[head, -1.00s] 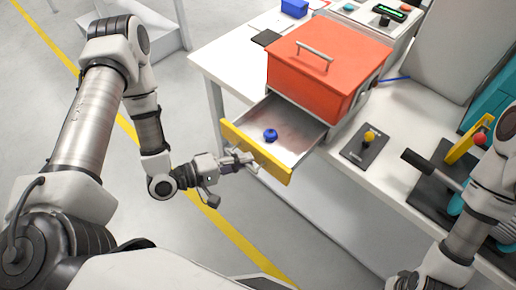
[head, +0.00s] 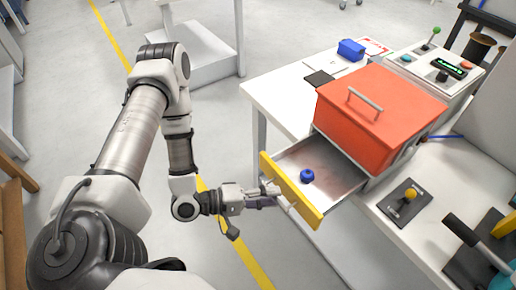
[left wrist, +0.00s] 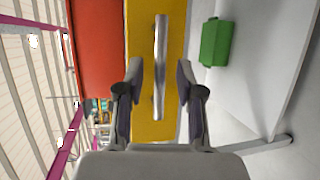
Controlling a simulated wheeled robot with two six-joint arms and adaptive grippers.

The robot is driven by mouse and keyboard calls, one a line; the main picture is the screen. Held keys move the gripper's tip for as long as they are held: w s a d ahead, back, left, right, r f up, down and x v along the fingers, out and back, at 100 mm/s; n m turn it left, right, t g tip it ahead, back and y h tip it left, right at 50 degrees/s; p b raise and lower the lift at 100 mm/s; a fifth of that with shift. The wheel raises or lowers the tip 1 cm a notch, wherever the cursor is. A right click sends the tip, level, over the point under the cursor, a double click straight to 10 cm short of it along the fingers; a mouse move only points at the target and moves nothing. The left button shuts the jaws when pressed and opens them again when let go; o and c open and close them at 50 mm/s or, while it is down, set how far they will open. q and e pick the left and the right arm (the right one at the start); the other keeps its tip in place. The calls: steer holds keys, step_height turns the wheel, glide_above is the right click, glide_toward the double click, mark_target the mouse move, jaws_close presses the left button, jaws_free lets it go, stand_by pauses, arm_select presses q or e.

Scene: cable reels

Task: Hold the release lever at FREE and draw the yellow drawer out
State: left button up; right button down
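The yellow drawer front (head: 290,190) stands out from the red cabinet (head: 372,118), and the drawer's metal tray shows open. A blue knob-shaped piece (head: 307,176) lies in the tray. My left gripper (head: 283,196) is at the outer side of the drawer front. In the left wrist view the grey bar handle (left wrist: 160,65) runs between the two fingers (left wrist: 160,78), with a gap on each side; the gripper is open. A small yellow-knobbed lever (head: 409,196) stands on a dark plate right of the cabinet; its markings are unreadable.
The white table (head: 275,100) carries a blue box (head: 351,49) and a control panel (head: 435,70) behind the cabinet. A green block (left wrist: 215,42) shows in the left wrist view. Open floor lies left.

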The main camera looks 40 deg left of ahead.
arm_select(q)
steer(key=v, duration=0.5)
steer(key=shift+s+a, duration=0.3)
